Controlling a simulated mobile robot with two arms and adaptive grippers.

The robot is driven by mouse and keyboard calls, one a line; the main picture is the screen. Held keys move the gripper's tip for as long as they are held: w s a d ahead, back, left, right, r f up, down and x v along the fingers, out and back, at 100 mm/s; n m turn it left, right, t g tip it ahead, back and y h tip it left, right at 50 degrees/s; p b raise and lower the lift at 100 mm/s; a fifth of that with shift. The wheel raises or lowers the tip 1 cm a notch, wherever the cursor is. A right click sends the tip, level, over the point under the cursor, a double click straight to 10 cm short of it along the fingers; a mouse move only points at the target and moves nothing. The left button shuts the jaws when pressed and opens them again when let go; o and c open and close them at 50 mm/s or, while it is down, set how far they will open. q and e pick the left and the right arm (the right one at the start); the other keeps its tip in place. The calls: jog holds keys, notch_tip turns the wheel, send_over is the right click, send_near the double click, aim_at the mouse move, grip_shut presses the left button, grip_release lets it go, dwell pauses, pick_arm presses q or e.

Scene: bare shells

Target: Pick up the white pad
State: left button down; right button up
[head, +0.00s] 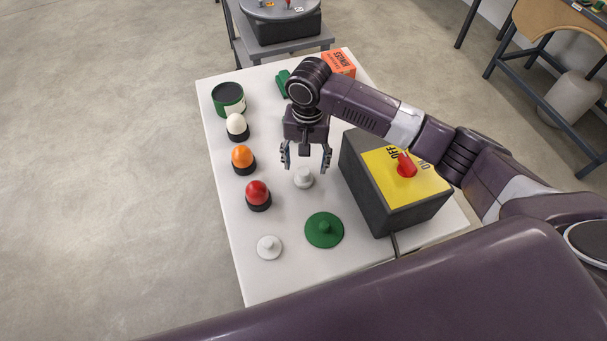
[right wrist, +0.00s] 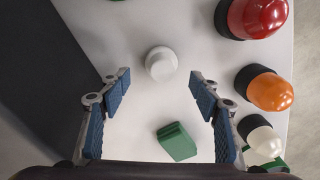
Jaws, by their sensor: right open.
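A flat white round pad (head: 269,247) with a small knob lies near the front left of the white table (head: 285,275). A second pale, grey-white round piece with a knob (head: 303,178) stands farther back; it also shows in the right wrist view (right wrist: 161,64), beyond the fingertips. My right gripper (head: 306,160) is open and empty, pointing down above the table, just behind the grey-white piece in the head view. The flat white pad is clear of it, nearer the front. My left gripper is not in view.
A large dark box with a yellow top and red switch (head: 407,165) stands right of the gripper. A green knobbed disc (head: 324,229) lies in front. Red (head: 257,194), orange (head: 243,158) and white (head: 237,125) domes line the left. A green block (right wrist: 177,141) lies behind.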

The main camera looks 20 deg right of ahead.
aim_at(304, 171)
jog(key=f, duration=0.2)
jog(key=f+p, duration=0.1)
jog(key=shift+s+a+f, duration=0.3)
jog(key=shift+f, duration=0.5)
jog(key=c, duration=1.1)
